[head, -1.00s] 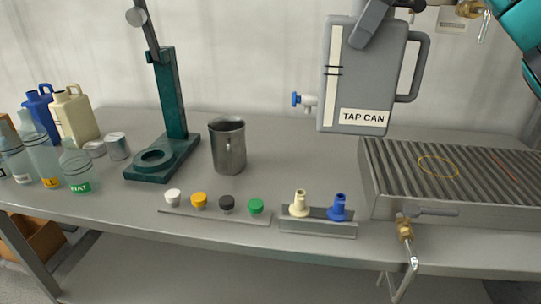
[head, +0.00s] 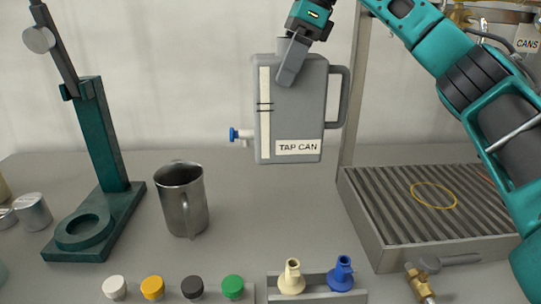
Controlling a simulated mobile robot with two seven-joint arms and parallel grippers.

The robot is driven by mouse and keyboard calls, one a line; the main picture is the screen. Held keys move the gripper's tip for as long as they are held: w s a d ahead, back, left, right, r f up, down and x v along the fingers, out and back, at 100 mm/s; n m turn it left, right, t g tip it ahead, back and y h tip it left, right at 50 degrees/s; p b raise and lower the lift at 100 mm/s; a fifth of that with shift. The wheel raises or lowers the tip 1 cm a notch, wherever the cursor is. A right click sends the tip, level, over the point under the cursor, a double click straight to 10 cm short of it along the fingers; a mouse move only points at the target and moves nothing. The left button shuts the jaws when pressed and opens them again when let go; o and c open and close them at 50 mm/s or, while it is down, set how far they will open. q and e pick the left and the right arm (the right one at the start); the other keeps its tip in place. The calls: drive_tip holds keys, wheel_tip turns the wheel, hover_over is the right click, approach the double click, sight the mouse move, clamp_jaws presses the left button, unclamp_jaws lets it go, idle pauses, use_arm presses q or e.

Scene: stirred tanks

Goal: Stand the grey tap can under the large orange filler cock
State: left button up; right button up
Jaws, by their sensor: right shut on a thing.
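The grey tap can (head: 290,112) is a flat, upright can with a side handle, a white label reading TAP CAN and a small tap with a blue knob on its left. My right gripper (head: 291,62) is shut on its top, by the neck. The can hangs above the bench, left of the ribbed drain tray (head: 355,220). A yellow-orange ring (head: 433,195) is marked on the tray's ribs. Brass fittings (head: 462,16) show at the top right, partly cut off. I cannot make out a large orange filler cock. My left gripper is out of view.
A steel jug (head: 184,203) and a green stand (head: 105,150) are on the left. Coloured caps (head: 192,288) and two nozzles in a holder (head: 318,281) line the front. A brass drain valve (head: 425,272) juts from the tray's front. Bench behind the nozzles is clear.

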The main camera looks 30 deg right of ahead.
drive_tip(key=b, duration=0.2)
approach(284, 142)
drive_tip(key=w+f, duration=0.2)
drive_tip(key=f, duration=0.1)
drive_tip(key=w+a+f, duration=0.1)
drive_tip(key=w+f, duration=0.2)
drive_tip(key=shift+w+a, duration=0.1)
drive_tip(key=shift+a, duration=0.05)
drive_tip(key=shift+f, duration=0.9)
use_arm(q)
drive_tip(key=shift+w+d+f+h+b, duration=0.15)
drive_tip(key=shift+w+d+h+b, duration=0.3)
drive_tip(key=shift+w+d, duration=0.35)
use_arm(e)
drive_tip(key=shift+f, duration=1.65)
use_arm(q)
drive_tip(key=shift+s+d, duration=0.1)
use_arm(e)
drive_tip(key=shift+f, duration=0.15)
drive_tip(key=o, duration=1.3)
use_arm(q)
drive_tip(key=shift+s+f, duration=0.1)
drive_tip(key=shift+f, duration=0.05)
